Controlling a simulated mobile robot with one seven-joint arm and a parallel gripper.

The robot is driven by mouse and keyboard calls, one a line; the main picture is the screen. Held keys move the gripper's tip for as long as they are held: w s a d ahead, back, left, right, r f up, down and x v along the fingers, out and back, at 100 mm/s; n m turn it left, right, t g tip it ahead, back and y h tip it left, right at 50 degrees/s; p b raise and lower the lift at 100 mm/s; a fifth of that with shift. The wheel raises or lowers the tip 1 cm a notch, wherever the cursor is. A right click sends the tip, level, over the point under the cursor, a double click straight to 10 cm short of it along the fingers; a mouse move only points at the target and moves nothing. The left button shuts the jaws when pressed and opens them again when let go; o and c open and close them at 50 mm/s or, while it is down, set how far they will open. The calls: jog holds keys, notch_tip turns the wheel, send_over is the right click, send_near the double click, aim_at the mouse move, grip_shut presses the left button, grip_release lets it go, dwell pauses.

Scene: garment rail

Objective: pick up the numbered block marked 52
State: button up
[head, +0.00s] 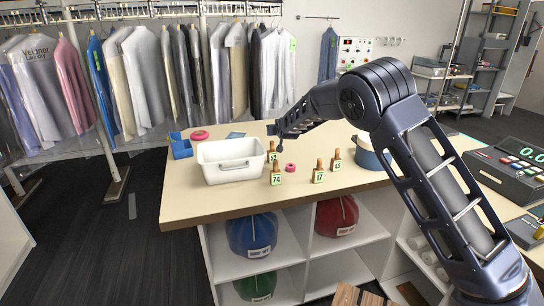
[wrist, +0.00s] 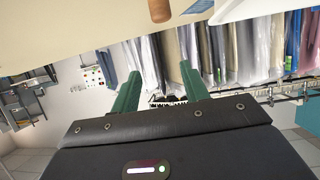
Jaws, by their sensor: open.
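Several small brown numbered blocks with green-edged labels stand on the counter (head: 190,205). The one at the back (head: 272,156), just right of the white bin, has a small label that seems to begin with 5; I cannot read it surely. Blocks marked 74 (head: 276,174) and 17 (head: 319,172) stand in front, and another (head: 335,160), perhaps 45, stands to the right. In the wrist view my gripper's green fingers (wrist: 157,82) are apart and empty; a brown block (wrist: 159,11) shows at the top edge.
A white bin (head: 230,172) stands left of the blocks. A pink ring (head: 290,168) lies among them, and a blue pot (head: 368,158) stands at the right. A blue holder (head: 181,147) and pink roll (head: 200,135) are at the back left. The front counter strip is clear.

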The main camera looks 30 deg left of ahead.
aim_at(273, 145)
jog(key=shift+s+a+f, duration=0.35)
jog(key=shift+a+f, duration=0.15)
jog(key=shift+a, duration=0.2)
jog(key=shift+f, duration=2.05)
notch_tip(273, 145, down, 2)
jog(key=shift+d+f, duration=0.1)
jog(key=shift+f, duration=0.15)
jog(key=shift+x, duration=1.15)
jog(key=shift+w+a+f, duration=0.15)
jog(key=shift+w+a, duration=0.1)
jog(key=shift+a, duration=0.05)
grip_shut()
